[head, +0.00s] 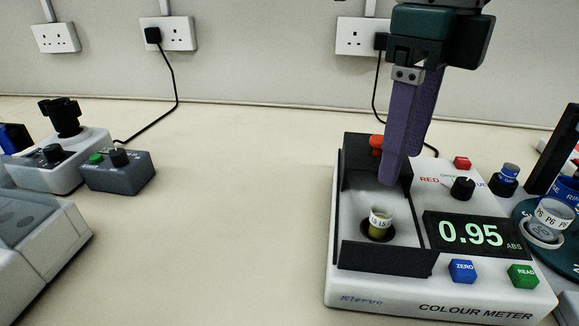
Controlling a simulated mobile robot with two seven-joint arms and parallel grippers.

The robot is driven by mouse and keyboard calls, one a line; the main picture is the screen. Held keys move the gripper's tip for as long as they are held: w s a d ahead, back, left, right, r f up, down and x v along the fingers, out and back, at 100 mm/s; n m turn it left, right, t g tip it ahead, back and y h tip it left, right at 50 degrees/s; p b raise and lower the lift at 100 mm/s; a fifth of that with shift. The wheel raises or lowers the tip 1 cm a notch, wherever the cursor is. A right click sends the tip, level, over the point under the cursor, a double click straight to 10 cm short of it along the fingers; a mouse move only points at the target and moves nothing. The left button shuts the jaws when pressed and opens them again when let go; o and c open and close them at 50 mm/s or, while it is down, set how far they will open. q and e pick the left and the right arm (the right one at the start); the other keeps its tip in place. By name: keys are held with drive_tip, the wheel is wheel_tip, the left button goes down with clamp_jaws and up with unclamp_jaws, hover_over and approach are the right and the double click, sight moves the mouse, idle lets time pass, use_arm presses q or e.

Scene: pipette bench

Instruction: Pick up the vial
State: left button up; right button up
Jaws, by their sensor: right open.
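A small vial (380,219) with a white labelled band and yellow-green contents stands upright in the round well of the colour meter (390,301). Another vial (552,218) with a P6 label stands in a dark teal holder at the right edge. I cannot tell which vial is meant. My right gripper (401,168) points down over the meter, its purple fingers open and empty. Its tips are above and behind the vial in the well, apart from it. My left gripper is not in view.
Black walls (383,257) border the meter's well area at front and back. The display (470,235) reads 0.95. An orange-red knob (376,142) is behind the fingers. Grey-white devices (63,168) stand at left. The bench (220,235) between is clear.

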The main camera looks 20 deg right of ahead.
sight(378, 228)
drive_tip(key=f, duration=0.5)
drive_tip(key=a+f, duration=0.1)
drive_tip(key=f, duration=0.1)
drive_tip(key=shift+f+p, duration=0.25)
drive_tip(key=shift+p, duration=0.15)
drive_tip(key=shift+w, duration=0.1)
clamp_jaws()
